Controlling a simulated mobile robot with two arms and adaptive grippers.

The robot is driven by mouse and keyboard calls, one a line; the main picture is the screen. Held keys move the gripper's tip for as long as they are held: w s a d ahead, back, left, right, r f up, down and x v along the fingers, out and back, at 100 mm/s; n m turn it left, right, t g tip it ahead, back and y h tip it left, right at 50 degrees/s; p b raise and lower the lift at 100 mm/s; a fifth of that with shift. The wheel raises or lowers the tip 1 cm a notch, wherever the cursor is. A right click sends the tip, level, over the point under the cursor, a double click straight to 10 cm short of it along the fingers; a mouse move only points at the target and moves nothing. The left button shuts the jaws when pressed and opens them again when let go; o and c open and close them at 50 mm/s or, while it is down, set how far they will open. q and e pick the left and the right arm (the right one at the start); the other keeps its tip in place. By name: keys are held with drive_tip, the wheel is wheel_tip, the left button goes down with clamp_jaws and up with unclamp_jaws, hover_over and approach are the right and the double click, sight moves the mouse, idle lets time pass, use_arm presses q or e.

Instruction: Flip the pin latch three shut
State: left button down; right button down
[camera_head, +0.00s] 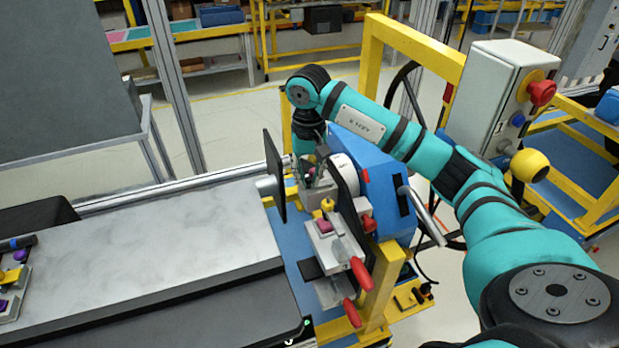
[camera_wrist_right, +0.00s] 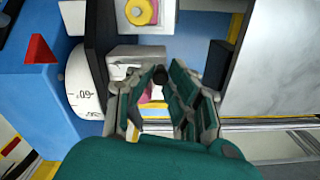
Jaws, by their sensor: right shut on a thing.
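My right gripper (camera_head: 314,180) reaches down at the upper end of the dashboard module, between a dark upright plate and the blue housing. In the right wrist view my right gripper (camera_wrist_right: 160,82) is shut on a small part with a black round tip (camera_wrist_right: 159,75), which appears to be a pin latch handle. A pink and yellow piece (camera_wrist_right: 155,97) shows between the fingers. Which latch is number three cannot be read. Nearer latches with red handles (camera_head: 360,272) and a yellow knob (camera_head: 327,205) stand below the gripper. My left gripper is out of view.
The blue housing (camera_head: 378,175) with a white dial (camera_wrist_right: 82,85) stands close beside the gripper. The dark upright plate (camera_head: 274,175) is on its other side. A grey work surface (camera_head: 150,240) extends left, largely clear. A control box (camera_head: 495,95) stands at right.

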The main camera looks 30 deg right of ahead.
sight(309, 178)
drive_tip(key=c, duration=1.3)
unclamp_jaws()
drive_tip(key=shift+w, duration=0.15)
drive_tip(key=shift+o, duration=0.2)
drive_tip(key=shift+r, duration=0.15)
wheel_tip(309, 178, up, 12)
